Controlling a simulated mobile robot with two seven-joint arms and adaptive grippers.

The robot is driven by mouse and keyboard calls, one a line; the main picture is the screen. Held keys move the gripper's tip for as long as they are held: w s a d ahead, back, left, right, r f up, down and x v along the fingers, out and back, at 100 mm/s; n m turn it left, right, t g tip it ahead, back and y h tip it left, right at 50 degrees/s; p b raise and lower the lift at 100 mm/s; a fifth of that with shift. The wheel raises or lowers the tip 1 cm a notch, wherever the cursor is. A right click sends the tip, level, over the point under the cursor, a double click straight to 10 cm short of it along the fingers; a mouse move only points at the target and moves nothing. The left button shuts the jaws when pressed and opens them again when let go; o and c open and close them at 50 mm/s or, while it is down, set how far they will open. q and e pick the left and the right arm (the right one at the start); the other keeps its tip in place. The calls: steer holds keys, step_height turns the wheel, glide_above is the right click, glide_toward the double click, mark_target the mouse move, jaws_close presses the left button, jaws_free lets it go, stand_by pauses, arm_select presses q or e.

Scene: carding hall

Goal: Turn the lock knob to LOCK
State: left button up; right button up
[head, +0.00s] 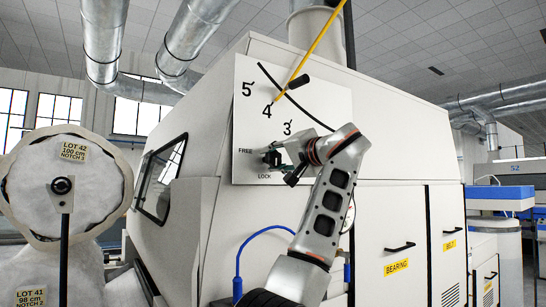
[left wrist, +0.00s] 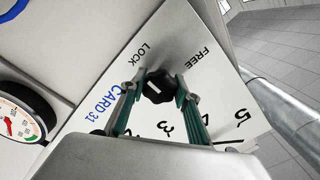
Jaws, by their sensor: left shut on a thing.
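The lock knob (left wrist: 158,86) is small, black and lobed, with a short white mark on its face. It sits on the white panel (head: 245,100), between the printed words FREE and LOCK in the left wrist view. My left gripper (head: 274,158) is at the lower part of this panel. In the left wrist view its two green-padded fingers (left wrist: 158,92) are closed on the knob from both sides. In the head view the fingers partly hide the knob. I cannot tell exactly which word the white mark points to. My right gripper is in neither view.
A yellow lever (head: 316,46) crosses the panel above my gripper, its end near number 4. A dial gauge (left wrist: 17,122) is beside the panel. A blue hose (head: 258,232) hangs below. A large lap roll (head: 65,190) stands at the left.

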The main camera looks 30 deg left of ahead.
arm_select(q)
steer(key=shift+f, duration=0.15)
stand_by(0.3)
steer(key=o, duration=1.1)
steer(key=shift+d, duration=0.1)
steer(key=v, duration=1.1)
steer(key=shift+s+d, duration=0.2)
steer(key=shift+d, duration=0.15)
